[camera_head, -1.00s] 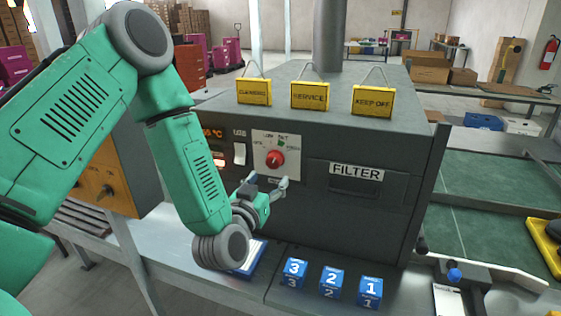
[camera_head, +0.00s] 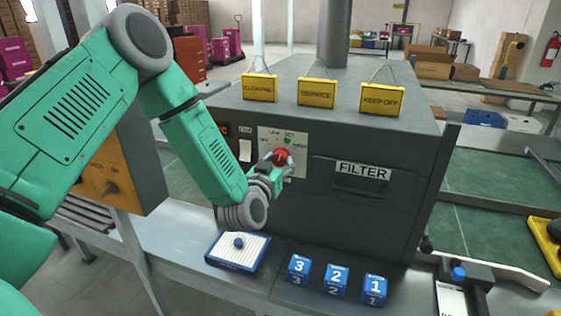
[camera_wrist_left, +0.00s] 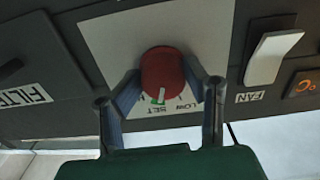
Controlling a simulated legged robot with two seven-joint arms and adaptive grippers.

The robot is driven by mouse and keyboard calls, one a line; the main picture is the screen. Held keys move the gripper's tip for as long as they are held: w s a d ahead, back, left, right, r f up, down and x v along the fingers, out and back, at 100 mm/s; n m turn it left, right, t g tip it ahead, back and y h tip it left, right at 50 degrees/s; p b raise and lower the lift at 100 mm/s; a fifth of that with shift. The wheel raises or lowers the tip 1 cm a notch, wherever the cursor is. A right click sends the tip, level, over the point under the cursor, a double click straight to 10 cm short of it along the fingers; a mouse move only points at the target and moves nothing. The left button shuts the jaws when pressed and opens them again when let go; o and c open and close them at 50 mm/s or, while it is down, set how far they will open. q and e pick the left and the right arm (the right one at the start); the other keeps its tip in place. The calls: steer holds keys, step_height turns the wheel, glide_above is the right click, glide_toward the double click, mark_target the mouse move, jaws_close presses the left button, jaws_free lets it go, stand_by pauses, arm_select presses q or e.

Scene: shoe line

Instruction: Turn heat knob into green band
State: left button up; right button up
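The red heat knob (camera_head: 282,157) sits on a pale panel (camera_head: 297,174) on the front of the dark machine. My left gripper (camera_head: 282,165) is at the knob, with one finger on each side. In the left wrist view the blue-grey finger pads flank the knob (camera_wrist_left: 162,72) closely and appear shut on it. The knob's pale pointer (camera_wrist_left: 163,94) points toward the SET lettering (camera_wrist_left: 163,113). A small green mark (camera_wrist_left: 157,102) shows close to the pointer tip; the rest of the band is hidden. My right gripper is not in view.
A white FAN switch (camera_head: 245,150) is left of the panel, and the FILTER drawer (camera_head: 360,188) is right. Numbered blue blocks (camera_head: 336,278) and a blue-edged tray (camera_head: 238,262) lie below on the bench. Yellow signs (camera_head: 317,93) stand on top.

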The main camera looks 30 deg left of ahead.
arm_select(q)
steer(key=shift+s+a+f, duration=0.1)
steer(key=shift+a, duration=0.4)
steer(key=shift+c, duration=0.7)
steer(key=shift+d, duration=0.3)
steer(key=shift+d+n+b, duration=0.15)
steer(key=shift+n+b, duration=0.15)
steer(key=shift+n, duration=0.4)
steer(key=shift+a, duration=0.2)
